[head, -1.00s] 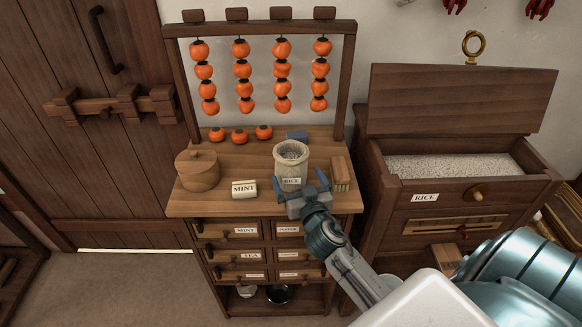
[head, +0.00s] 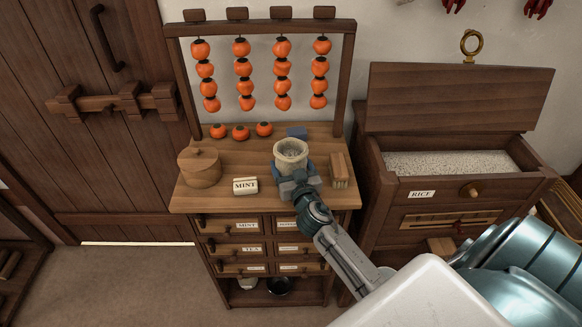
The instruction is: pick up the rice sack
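The rice sack (head: 291,150) is a small, pale, open-topped sack standing upright on the wooden cabinet top (head: 235,203). Its mouth shows grey-white contents. My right gripper (head: 294,170) is at the sack's near side, low down, with one blue finger at its left and one at its right. The gripper hides the sack's lower front and its label. I cannot tell whether the fingers press on the sack or stand just clear of it. My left gripper is not in view.
A brush (head: 340,171) stands close right of the gripper. A blue block (head: 297,132) is behind the sack. A MINT packet (head: 245,186) and lidded wooden pot (head: 199,168) are to the left. Persimmons hang from a rack (head: 347,85) behind. An open rice chest (head: 460,215) stands right.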

